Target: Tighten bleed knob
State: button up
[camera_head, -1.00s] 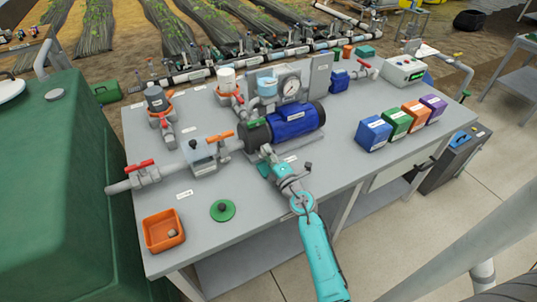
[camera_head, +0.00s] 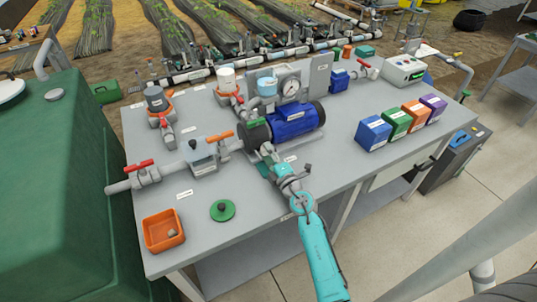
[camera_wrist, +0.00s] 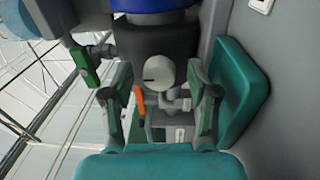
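The blue pump (camera_head: 297,122) lies on the grey bench, with a dark pump head (camera_head: 254,136) at its left end. In the wrist view a round grey knob (camera_wrist: 158,73) with a dark line on its face sits in front of the dark pump head (camera_wrist: 157,38). My gripper (camera_wrist: 160,82) has its two fingers apart, one on each side of the knob, with visible gaps to it. In the head view my gripper (camera_head: 268,155) is at the near side of the pump head and hides the knob.
A green handle (camera_wrist: 90,68) is left of the fingers in the wrist view. On the bench are an orange-handled valve (camera_head: 220,136), a red-handled valve (camera_head: 140,166), an orange tray (camera_head: 163,230), a green disc (camera_head: 222,210) and several coloured boxes (camera_head: 373,134).

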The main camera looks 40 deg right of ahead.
jog(key=v, duration=1.2)
jog(key=shift+d, duration=0.1)
jog(key=shift+s, duration=0.15)
dwell(0.4)
